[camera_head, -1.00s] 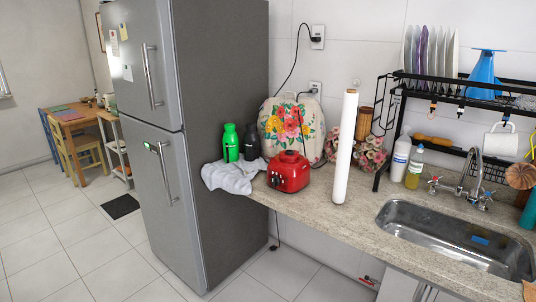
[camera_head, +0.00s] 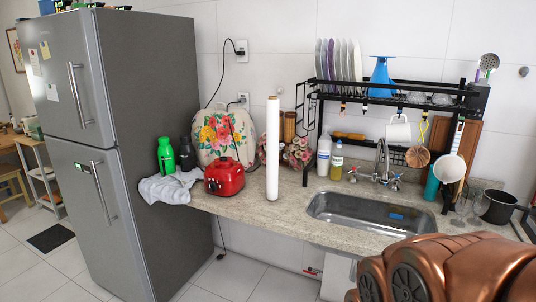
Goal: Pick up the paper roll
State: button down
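The paper roll (camera_head: 273,150) is a tall, thin white cylinder. It stands upright on the stone countertop (camera_head: 255,210), just right of a red appliance (camera_head: 224,177) and left of the sink. Its front is unobstructed in the head view. A copper-coloured part of my arm fills the lower right corner. My gripper itself does not show.
A steel sink (camera_head: 345,209) lies right of the roll, under a black dish rack (camera_head: 390,90) with plates and a blue funnel-like item. A grey cloth (camera_head: 170,188) and a green bottle (camera_head: 166,155) are left of the red appliance. A fridge (camera_head: 120,150) stands left.

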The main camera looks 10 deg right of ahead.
aim_at(272, 103)
jog(key=z, duration=0.5)
jog(key=k, duration=0.55)
jog(key=z, duration=0.55)
jog(key=i, duration=0.65)
jog(key=u, duration=1)
jog(key=i, duration=0.9)
jog(key=u, duration=1.15)
jog(key=i, duration=0.2)
jog(key=u, duration=0.25)
